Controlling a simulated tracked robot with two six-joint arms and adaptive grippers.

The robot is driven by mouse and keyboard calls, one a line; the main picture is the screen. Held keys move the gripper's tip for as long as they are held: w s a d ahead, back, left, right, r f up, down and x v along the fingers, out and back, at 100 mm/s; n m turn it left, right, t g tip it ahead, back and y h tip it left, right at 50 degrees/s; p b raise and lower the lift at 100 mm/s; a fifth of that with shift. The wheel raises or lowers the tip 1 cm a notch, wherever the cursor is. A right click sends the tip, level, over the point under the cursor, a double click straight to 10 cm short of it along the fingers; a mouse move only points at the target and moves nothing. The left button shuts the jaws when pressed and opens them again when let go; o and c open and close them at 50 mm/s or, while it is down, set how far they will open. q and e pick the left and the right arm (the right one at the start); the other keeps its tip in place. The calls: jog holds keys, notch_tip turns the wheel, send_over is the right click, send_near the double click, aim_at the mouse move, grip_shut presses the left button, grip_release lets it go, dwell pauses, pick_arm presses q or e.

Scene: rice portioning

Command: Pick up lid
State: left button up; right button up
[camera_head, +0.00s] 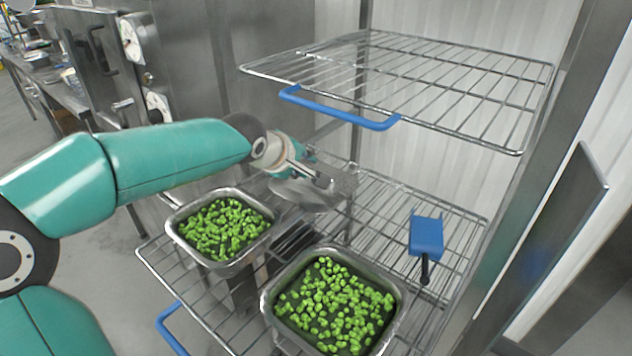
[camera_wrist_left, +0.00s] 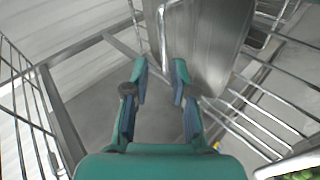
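A shiny metal sheet that looks like the lid (camera_head: 312,197) is just beyond my left gripper (camera_head: 318,179) in the head view, above the lower rack and behind the two pans. In the left wrist view, the lid (camera_wrist_left: 212,42) shows at the top, right of centre, with a thin metal bar, perhaps its handle, at its left edge. My left gripper (camera_wrist_left: 159,78) is open there, with a clear gap between its fingertips. The bar lies beyond the tips, and I cannot tell whether they touch it. My right gripper is not in view.
Two metal pans of green pieces stand on the lower wire rack, one at left (camera_head: 175,238) and one in front (camera_head: 266,300). A blue scoop (camera_head: 426,236) lies to their right. An upper wire rack (camera_head: 440,85) with a blue handle (camera_head: 340,113) overhangs the lower rack.

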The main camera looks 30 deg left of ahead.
aim_at(301, 192)
pick_arm(q)
jog(key=shift+f+p+x, duration=0.2)
jog(key=shift+p+x, duration=0.5)
jog(key=shift+x, duration=2.1)
jog(key=shift+s+d, duration=0.1)
jog(key=shift+s, duration=0.1)
grip_shut()
